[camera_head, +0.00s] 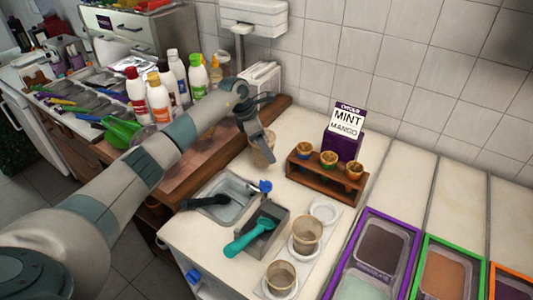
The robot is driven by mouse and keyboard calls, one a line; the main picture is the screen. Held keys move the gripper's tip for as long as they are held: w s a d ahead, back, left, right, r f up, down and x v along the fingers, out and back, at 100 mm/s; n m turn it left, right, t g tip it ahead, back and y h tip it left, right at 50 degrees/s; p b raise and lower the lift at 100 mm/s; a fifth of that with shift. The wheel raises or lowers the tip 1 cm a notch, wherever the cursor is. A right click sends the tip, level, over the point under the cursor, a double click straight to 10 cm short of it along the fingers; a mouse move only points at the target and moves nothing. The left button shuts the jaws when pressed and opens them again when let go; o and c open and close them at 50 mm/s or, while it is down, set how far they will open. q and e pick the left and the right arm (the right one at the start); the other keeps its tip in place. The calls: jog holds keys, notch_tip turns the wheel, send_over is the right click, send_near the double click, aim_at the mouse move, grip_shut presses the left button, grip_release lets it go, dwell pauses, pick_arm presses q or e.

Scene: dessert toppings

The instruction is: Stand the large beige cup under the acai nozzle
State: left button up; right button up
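A beige cup (263,158) is at the end of my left arm, over the back of the pale counter, partly hidden by the gripper. My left gripper (265,144) has its fingers at this cup and appears shut on it. Two other beige cups, one (307,235) farther back and one (281,276) nearer, stand on white round pads. A third white pad (324,211) is empty. A white wall-side dispenser (254,17) with a downward stem (239,48) is at the top; I cannot tell whether this is the acai nozzle. My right gripper is not in view.
A wooden rack (326,179) with small cups and a mint mango sign (347,121) stand right of the held cup. A metal sink (228,207), a grey bin with a teal scoop (249,238) and topping tubs (382,249) are nearer. Bottles (158,98) stand left.

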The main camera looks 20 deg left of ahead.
pick_arm(q)
notch_tip(320, 180, down, 3)
jog(key=shift+r+p, duration=0.1)
jog(key=shift+p, duration=0.5)
jog(key=shift+f, duration=0.25)
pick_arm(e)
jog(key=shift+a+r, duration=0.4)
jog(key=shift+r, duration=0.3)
pick_arm(q)
jog(key=shift+f, duration=0.1)
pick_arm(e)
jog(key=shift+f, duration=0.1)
pick_arm(q)
jog(key=shift+f+b, duration=0.1)
jog(key=shift+b, duration=0.2)
jog(key=o, duration=1)
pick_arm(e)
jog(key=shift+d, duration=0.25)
pick_arm(q)
jog(key=shift+r, duration=0.3)
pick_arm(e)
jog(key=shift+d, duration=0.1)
